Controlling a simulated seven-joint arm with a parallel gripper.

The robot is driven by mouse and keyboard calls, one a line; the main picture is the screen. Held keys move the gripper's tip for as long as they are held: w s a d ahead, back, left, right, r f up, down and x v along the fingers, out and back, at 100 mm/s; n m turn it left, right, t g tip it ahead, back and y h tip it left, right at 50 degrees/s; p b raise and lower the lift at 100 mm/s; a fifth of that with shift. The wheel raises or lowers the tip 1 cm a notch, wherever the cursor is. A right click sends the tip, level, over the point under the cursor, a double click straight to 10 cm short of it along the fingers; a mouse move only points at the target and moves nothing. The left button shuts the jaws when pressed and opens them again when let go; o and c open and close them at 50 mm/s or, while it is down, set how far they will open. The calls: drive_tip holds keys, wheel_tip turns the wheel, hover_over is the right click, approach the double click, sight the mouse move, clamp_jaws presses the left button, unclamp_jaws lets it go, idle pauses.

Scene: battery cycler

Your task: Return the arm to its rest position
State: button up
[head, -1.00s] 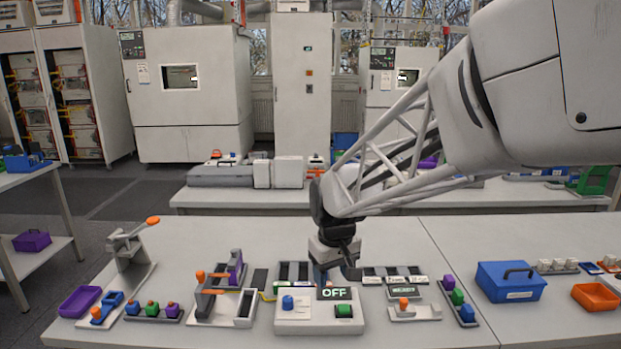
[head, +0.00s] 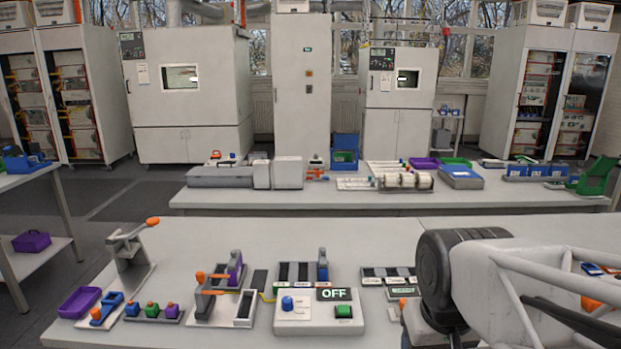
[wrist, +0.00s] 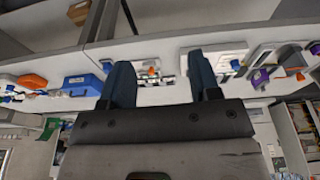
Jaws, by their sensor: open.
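My arm is folded back low at the right of the head view, its dark wrist joint over the front right of the bench. My gripper is hidden behind my own arm or below the edge in the head view. In the wrist view my gripper (wrist: 162,88) shows two dark blue fingers set apart with nothing between them. The bench (head: 205,232) with its devices lies beyond the fingers. The cycler box (head: 320,315) with its OFF display stands at the front middle.
A lever press (head: 130,248), purple bin (head: 80,302) and row of coloured blocks (head: 152,311) stand at left. A slotted tray (head: 388,274) lies right of the cycler box, close to my arm. A second bench (head: 250,199) stands behind. The bench's rear strip is clear.

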drive_tip(key=shift+s+d+f+m, duration=0.15)
drive_tip(key=shift+s+d, duration=0.1)
drive_tip(key=shift+s, duration=0.5)
drive_tip(key=shift+s+d+f+m, duration=0.15)
drive_tip(key=shift+s+d, duration=0.05)
drive_tip(key=shift+s, duration=0.5)
